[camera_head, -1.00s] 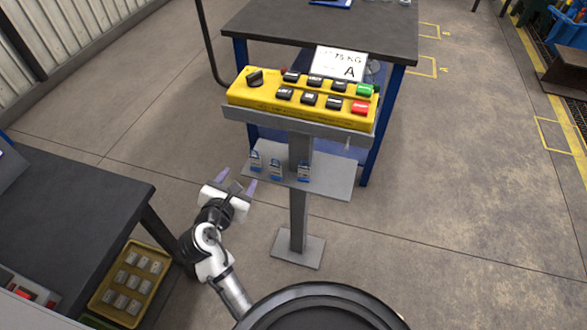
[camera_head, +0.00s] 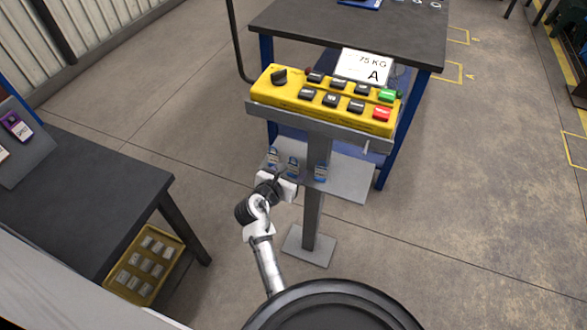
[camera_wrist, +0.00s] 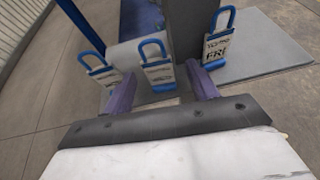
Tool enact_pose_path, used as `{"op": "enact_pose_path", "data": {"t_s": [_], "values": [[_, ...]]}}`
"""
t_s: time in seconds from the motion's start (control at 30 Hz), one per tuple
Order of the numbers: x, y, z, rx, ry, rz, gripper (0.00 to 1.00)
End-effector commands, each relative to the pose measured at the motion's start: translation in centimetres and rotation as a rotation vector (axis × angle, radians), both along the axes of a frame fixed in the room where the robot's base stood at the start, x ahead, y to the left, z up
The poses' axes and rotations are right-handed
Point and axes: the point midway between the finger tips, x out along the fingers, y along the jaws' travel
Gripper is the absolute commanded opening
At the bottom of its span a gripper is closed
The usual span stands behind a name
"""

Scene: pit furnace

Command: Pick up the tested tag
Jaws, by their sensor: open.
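Three tags with blue loops stand in a row on the grey shelf (camera_head: 350,180) under the yellow control box: a left tag (camera_wrist: 105,76), a middle tag (camera_wrist: 160,75) and a right tag (camera_wrist: 217,50). The right tag shows large print ending in "FRI". The print on the other two is too small to read, so I cannot tell which is the tested tag. My gripper (camera_wrist: 160,78) is open, its purple fingers on either side of the middle tag in the wrist view. No contact is visible. In the head view my gripper (camera_head: 278,186) is close in front of the shelf.
The yellow control box (camera_head: 325,98) overhangs the shelf on a grey post (camera_head: 312,215). A "75 KG A" sign (camera_head: 362,66) stands behind it. A dark bench (camera_head: 90,190) is at left, with a yellow crate (camera_head: 170,280) beneath. Floor at right is clear.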

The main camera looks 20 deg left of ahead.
Motion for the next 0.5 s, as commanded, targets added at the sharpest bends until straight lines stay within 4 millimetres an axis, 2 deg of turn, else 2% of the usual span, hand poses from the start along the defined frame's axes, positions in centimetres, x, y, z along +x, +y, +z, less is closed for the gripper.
{"op": "enact_pose_path", "data": {"t_s": [0.1,0.2,0.47,0.5], "values": [[1.6,-0.1,-0.6,0.000,0.000,0.000,0.58],[2.4,-0.2,-1.0,0.001,0.000,0.000,0.58],[2.6,-0.2,-1.1,0.001,0.000,0.001,0.58],[2.6,-0.2,-1.1,0.001,0.000,0.001,0.53]]}}
